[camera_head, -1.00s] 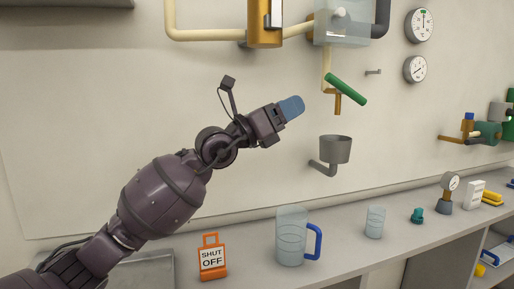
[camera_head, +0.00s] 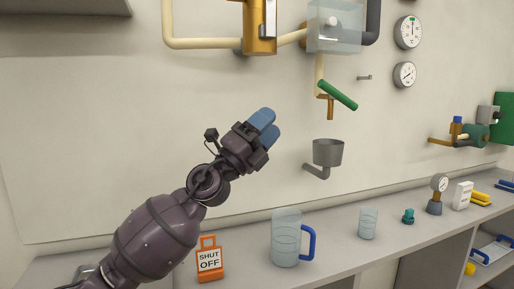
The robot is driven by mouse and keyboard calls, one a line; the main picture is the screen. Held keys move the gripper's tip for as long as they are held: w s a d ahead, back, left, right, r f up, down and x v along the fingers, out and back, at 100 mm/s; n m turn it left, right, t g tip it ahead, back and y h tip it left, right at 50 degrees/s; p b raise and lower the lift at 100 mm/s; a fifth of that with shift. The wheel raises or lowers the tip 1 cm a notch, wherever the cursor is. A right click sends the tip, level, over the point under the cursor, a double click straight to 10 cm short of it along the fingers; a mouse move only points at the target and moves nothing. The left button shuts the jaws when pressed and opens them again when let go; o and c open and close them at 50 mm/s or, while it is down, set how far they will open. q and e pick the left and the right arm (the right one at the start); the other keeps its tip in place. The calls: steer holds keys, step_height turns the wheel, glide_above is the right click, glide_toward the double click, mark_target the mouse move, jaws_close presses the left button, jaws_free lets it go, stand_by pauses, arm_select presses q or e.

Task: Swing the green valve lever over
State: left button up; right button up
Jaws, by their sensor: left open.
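The green valve lever (camera_head: 338,95) is on a brass valve (camera_head: 330,108) at the end of a cream pipe on the wall. It slants down to the right. My left gripper (camera_head: 268,126) has two blue fingertips pointing up and to the right. It is open and empty, to the left of the lever and a little lower in the picture, apart from it. My right gripper is not in view.
A grey funnel (camera_head: 328,152) is on the wall below the valve. A clear jug (camera_head: 286,238), a beaker (camera_head: 368,222) and an orange "SHUT OFF" sign (camera_head: 209,260) stand on the counter. A clear box (camera_head: 334,38) and gauges (camera_head: 408,32) are above.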

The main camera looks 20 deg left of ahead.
arm_select(q)
steer(key=shift+w+a+f+n+t+y, duration=0.1)
steer(key=shift+a+f+n+t+y, duration=0.35)
steer(key=shift+f+n+y, duration=0.5)
steer(key=shift+s+a+f+n+t+y, duration=0.1)
steer(key=shift+a+f+n+t+y, duration=0.35)
steer(key=shift+n, duration=0.95)
steer(key=shift+w+a+f+n+t+y, duration=0.15)
steer(key=shift+f+n+t+y, duration=0.4)
steer(key=shift+f+n, duration=0.55)
steer(key=shift+r, duration=0.15)
steer(key=shift+c, duration=0.3)
